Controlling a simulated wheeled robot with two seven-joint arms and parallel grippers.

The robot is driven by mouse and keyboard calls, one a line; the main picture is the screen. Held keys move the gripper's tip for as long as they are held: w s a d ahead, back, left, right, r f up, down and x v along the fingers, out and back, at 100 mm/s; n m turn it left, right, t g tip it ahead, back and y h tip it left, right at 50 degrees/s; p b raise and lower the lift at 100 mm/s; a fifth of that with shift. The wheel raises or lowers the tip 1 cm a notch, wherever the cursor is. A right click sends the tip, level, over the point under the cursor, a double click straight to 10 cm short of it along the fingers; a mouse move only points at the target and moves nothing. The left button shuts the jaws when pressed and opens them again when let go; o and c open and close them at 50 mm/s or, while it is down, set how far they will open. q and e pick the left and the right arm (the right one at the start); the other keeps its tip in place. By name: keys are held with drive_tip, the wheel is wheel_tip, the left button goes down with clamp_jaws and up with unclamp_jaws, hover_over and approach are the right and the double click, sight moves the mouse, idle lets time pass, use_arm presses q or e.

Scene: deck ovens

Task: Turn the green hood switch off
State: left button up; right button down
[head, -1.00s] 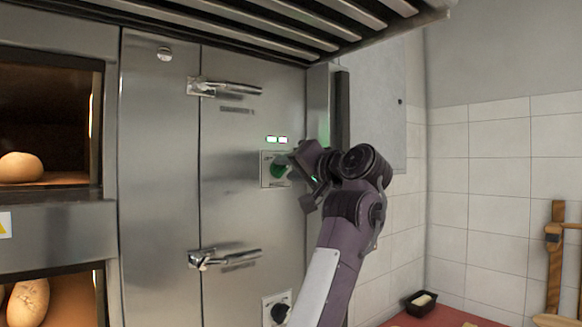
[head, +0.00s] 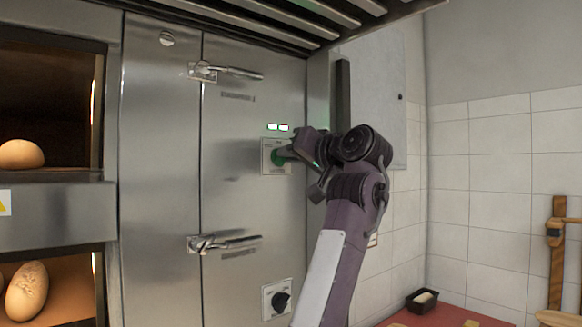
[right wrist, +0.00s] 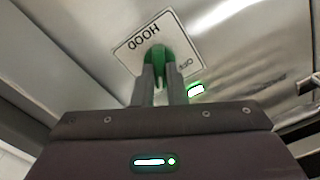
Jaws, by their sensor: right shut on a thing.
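The green hood switch (head: 277,158) sits on a pale plate on the steel cabinet front, below two lit green indicators (head: 278,127). In the right wrist view the green knob (right wrist: 156,54) shows on a plate (right wrist: 135,47) lettered HOOD and OFF, seen upside down. My right gripper (head: 287,153) is at the switch, and in the right wrist view its two fingers (right wrist: 160,76) are shut on the knob from both sides. The fingers and my arm hide part of the knob in the head view. My left gripper is not in view.
A black knob (head: 281,301) is on a lower plate. Two lever handles, upper (head: 229,72) and lower (head: 225,243), stick out of the cabinet. The slatted hood (head: 270,20) hangs above. Oven openings with bread (head: 22,154) are at left.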

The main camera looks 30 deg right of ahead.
drive_tip(key=shift+a+n+b, duration=0.15)
drive_tip(key=shift+n+b, duration=2.05)
drive_tip(key=shift+n, duration=1.55)
drive_tip(key=shift+a+n+b, duration=0.1)
drive_tip(key=shift+n+b, duration=2.1)
drive_tip(key=shift+n, duration=1.55)
drive_tip(key=c, duration=1.5)
unclamp_jaws()
drive_tip(key=shift+o, duration=0.2)
drive_tip(key=s+b, duration=0.4)
drive_tip(key=s, duration=0.4)
drive_tip(key=shift+d, duration=0.3)
